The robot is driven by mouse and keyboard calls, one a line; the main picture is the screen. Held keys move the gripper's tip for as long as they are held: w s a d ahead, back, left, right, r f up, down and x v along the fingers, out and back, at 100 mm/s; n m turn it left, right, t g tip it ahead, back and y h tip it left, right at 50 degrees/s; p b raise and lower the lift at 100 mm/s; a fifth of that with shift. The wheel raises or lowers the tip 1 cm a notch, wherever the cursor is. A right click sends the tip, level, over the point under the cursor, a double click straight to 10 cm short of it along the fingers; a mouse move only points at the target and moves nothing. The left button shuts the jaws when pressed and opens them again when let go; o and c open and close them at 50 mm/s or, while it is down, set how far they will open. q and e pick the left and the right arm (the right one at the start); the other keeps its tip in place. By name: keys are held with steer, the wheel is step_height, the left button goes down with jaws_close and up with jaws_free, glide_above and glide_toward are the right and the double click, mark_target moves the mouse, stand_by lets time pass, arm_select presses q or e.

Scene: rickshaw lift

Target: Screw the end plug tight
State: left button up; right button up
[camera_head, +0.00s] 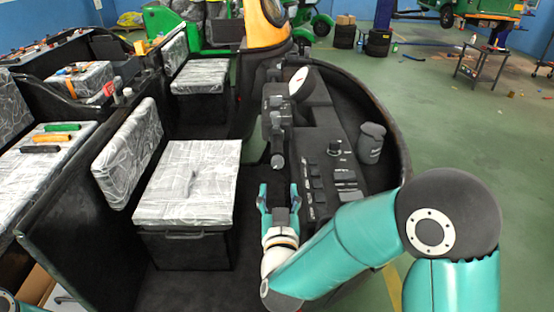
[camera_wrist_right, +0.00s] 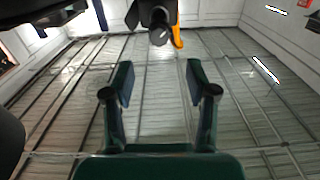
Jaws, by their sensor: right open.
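The dark handlebar grip (camera_head: 276,140) hangs at the middle of the head view, and its rounded end (camera_head: 277,162) points down toward my right gripper (camera_head: 279,192). I take this end to be the end plug; its thread and seating are too small to tell. In the right wrist view the round dark end (camera_wrist_right: 159,34) shows beyond the fingertips, near the top centre. My right gripper (camera_wrist_right: 160,80) is open, with nothing between its fingers, apart from the end. My left gripper is out of view.
An orange lever (camera_wrist_right: 177,37) sits beside the grip in the wrist view. A control panel with switches (camera_head: 330,180) and a dark cup (camera_head: 371,143) lie to the right. A wrapped seat (camera_head: 190,185) stands to the left.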

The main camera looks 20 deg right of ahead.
mark_target(278, 167)
steer(key=p+x, duration=0.3)
steer(key=x, duration=0.7)
steer(key=shift+w+d, duration=0.1)
steer(key=shift+w, duration=0.2)
jaws_close()
steer(key=shift+f+m+b, duration=0.15)
steer(key=shift+m+b, duration=0.15)
steer(key=shift+b, duration=0.25)
steer(key=m+b, duration=0.4)
steer(key=b, duration=0.3)
steer(key=m+b, duration=0.3)
steer(key=b, duration=0.4)
steer(key=shift+d+f+m, duration=0.1)
steer(key=shift+f+m, duration=0.15)
steer(key=shift+m, duration=0.15)
steer(key=m+b, duration=1)
steer(key=b, duration=0.2)
steer(key=shift+f+m, duration=0.1)
steer(key=shift+m, duration=0.3)
steer(key=m+b, duration=0.3)
steer(key=shift+m, duration=0.3)
steer(key=shift+m+b, duration=1.4)
steer(key=shift+m, duration=0.6)
